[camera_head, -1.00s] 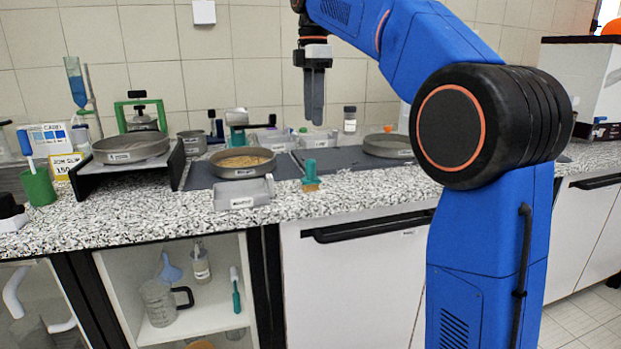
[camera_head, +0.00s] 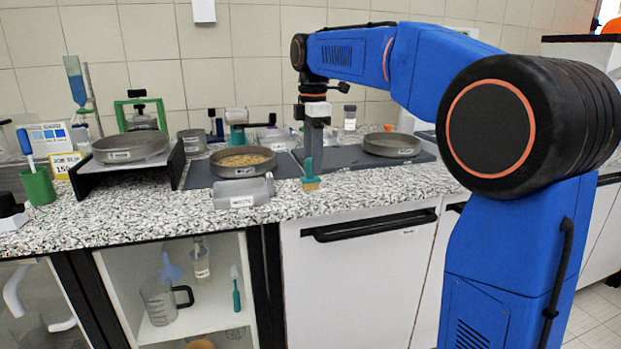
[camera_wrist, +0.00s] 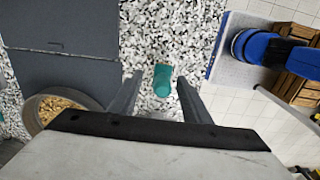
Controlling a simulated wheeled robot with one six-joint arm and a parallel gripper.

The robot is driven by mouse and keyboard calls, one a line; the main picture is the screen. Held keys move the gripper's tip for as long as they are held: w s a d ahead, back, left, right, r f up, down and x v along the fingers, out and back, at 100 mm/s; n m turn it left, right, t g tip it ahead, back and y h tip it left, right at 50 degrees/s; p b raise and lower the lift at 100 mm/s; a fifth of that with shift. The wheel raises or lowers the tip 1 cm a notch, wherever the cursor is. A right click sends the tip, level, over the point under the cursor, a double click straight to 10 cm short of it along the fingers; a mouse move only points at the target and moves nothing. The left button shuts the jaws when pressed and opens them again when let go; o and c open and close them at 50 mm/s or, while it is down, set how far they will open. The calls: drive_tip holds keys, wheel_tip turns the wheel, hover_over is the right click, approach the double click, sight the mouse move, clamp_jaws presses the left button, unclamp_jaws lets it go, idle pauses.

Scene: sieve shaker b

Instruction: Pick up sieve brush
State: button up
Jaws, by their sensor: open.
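The sieve brush (camera_head: 310,179) has a teal handle and a tan bristle block. It stands upright on the speckled counter near the front edge. In the wrist view the teal handle top (camera_wrist: 162,80) shows between the finger lines, slightly ahead of the tips. My gripper (camera_head: 313,168) is open and points down over the brush, with its fingers reaching close to the handle in the head view. In the wrist view my gripper (camera_wrist: 160,92) has its two fingers apart, one on each side of the handle, with nothing held. Whether a finger touches the handle I cannot tell.
A sieve pan with grains (camera_head: 242,162) stands left of the brush, also visible in the wrist view (camera_wrist: 40,108). A grey labelled block (camera_head: 243,192) lies in front of it. Another sieve pan (camera_head: 392,145) sits on the dark mat at right. Bare counter (camera_head: 365,181) lies right of the brush.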

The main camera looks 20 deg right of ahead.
sight(312, 178)
drive_tip(key=shift+s+a+f, duration=0.1)
drive_tip(key=shift+s+f, duration=0.05)
drive_tip(key=shift+f, duration=1.05)
drive_tip(key=shift+s+a+f, duration=0.1)
drive_tip(key=shift+f, duration=1.05)
drive_tip(key=shift+c, duration=0.4)
drive_tip(key=c, duration=1)
